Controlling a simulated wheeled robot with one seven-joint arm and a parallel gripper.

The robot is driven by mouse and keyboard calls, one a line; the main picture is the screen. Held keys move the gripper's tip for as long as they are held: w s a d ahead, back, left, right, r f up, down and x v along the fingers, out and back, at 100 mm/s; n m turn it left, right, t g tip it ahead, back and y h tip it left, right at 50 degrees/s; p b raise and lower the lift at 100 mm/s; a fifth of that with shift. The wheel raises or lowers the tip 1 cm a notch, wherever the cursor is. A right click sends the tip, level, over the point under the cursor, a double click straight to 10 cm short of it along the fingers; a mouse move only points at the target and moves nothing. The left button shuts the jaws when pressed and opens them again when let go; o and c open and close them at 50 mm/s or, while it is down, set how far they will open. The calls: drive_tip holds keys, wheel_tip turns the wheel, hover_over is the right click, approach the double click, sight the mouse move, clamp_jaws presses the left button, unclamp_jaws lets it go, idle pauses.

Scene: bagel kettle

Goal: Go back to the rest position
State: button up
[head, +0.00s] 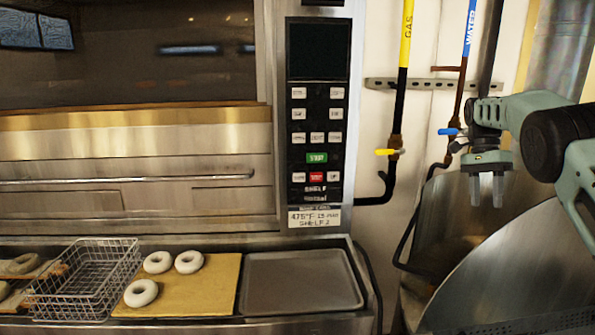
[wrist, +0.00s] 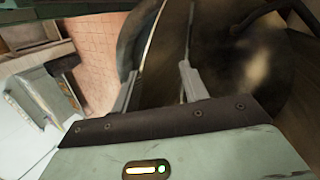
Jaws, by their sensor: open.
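My gripper (head: 487,190) hangs at the right of the head view, pointing down in front of a large round metal kettle (head: 520,270). Its two fingers are apart with nothing between them. In the wrist view my gripper (wrist: 158,85) also shows two spread, empty fingers, with the dark curved metal of the kettle (wrist: 225,60) beyond them.
A metal counter at lower left holds a wire basket (head: 85,285), a tan board (head: 205,285) with three pale bagels (head: 188,262) and an empty grey tray (head: 300,280). An oven control panel (head: 318,125) stands behind. Gas and water pipes (head: 402,85) run down the wall.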

drive_tip(key=s+a+f+n+t+b, duration=0.1)
drive_tip(key=s+a+f+n+b, duration=0.3)
drive_tip(key=a, duration=0.5)
drive_tip(key=s+a+f+n+t+y+b, duration=0.1)
drive_tip(key=s+a+n, duration=0.4)
drive_tip(key=a, duration=0.4)
drive_tip(key=s+a+f+n+t+b, duration=0.1)
drive_tip(key=s+a+f+n+b, duration=0.2)
drive_tip(key=s+a, duration=0.45)
drive_tip(key=s+a+f+n+b, duration=0.2)
drive_tip(key=s+f+n, duration=0.1)
drive_tip(key=s, duration=0.5)
drive_tip(key=s+a+f+n+t+b, duration=0.1)
drive_tip(key=s+a+f+n+b, duration=0.1)
drive_tip(key=s, duration=0.6)
drive_tip(key=s+a+f+n+b, duration=0.1)
drive_tip(key=s+f+n+b, duration=0.1)
drive_tip(key=s+f+n, duration=0.3)
drive_tip(key=s+f, duration=0.1)
drive_tip(key=s, duration=0.2)
drive_tip(key=shift+s+a+t, duration=0.3)
drive_tip(key=shift+a+t, duration=0.1)
